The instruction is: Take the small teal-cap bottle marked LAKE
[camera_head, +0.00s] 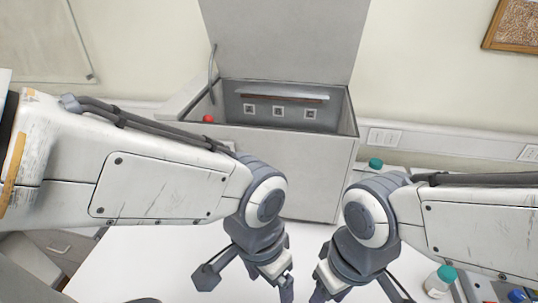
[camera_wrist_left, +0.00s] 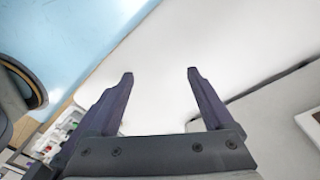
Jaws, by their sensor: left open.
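A small bottle with a teal cap (camera_head: 441,281) stands at the lower right of the head view, under my right arm; I cannot read any marking on it. A second teal cap (camera_head: 375,163) shows behind my right wrist, with its body mostly hidden. My left gripper (camera_head: 284,285) points down over the white table, apart from both bottles. In the left wrist view its fingers (camera_wrist_left: 160,73) are spread and empty. My right gripper (camera_head: 320,289) hangs beside it near the bottom edge, and its fingertips are too cut off to judge.
A large grey box (camera_head: 290,175) with its lid raised stands at the back middle, with a red cap (camera_head: 208,118) inside at left. The white table (camera_head: 150,265) is clear in front of it. Small coloured items (camera_head: 517,296) sit at the lower right corner.

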